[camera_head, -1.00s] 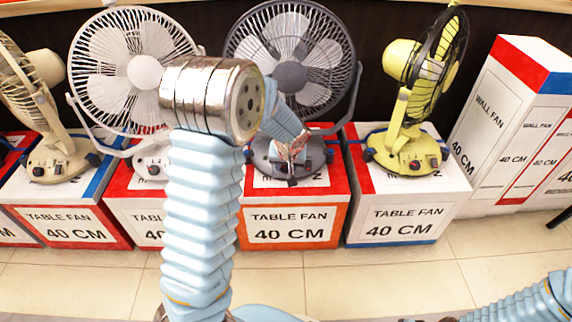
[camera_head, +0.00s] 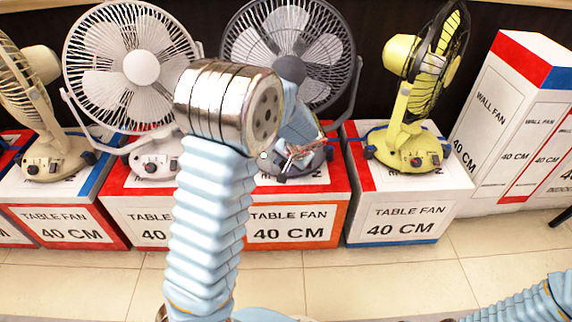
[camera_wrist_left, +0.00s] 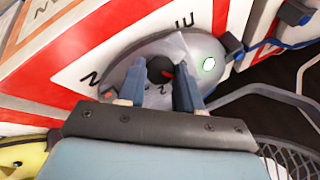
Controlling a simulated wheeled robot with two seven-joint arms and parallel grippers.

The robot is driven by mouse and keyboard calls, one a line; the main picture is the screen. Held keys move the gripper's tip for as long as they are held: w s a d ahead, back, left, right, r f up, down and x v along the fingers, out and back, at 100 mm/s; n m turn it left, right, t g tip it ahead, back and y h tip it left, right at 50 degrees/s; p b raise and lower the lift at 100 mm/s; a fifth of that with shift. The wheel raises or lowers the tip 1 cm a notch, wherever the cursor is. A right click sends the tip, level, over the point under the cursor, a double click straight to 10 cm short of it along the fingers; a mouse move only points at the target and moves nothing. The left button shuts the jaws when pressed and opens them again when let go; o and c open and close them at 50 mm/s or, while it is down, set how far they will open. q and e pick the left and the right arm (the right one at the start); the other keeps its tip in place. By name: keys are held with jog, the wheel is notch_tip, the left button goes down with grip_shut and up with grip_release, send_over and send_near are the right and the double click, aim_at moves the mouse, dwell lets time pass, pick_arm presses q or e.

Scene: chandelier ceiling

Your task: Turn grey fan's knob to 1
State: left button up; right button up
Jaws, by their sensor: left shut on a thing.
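The grey fan (camera_head: 330,45) stands on a white and red box behind my left arm, which hides part of it. Its base shows in the left wrist view (camera_wrist_left: 205,48). Its dark round knob (camera_wrist_left: 160,72) is between the fingertips of my left gripper (camera_wrist_left: 158,84), which is shut on it. The knob's setting cannot be read, as the fingers cover part of the dial. In the head view my left gripper (camera_head: 293,158) is small at the front of the fan's base. My right forearm (camera_head: 515,302) is at the bottom right, and its gripper is not clearly seen.
A white fan (camera_head: 141,68) stands on the left, with a beige fan (camera_head: 38,110) beyond it. A yellow fan (camera_head: 409,145) stands on the right. Tall wall-fan boxes (camera_head: 500,120) are at the far right. The tiled floor (camera_head: 380,280) in front is clear.

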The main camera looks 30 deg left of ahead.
pick_arm(q)
jog(key=shift+d+f+m+y+b, duration=0.1)
jog(key=shift+m+y+b, duration=0.4)
jog(key=shift+m, duration=0.7)
jog(key=o, duration=1)
jog(key=shift+o, duration=0.2)
jog(key=p+v, duration=0.2)
jog(key=v, duration=1.2)
jog(key=shift+p, duration=0.4)
jog(key=shift+s, duration=0.1)
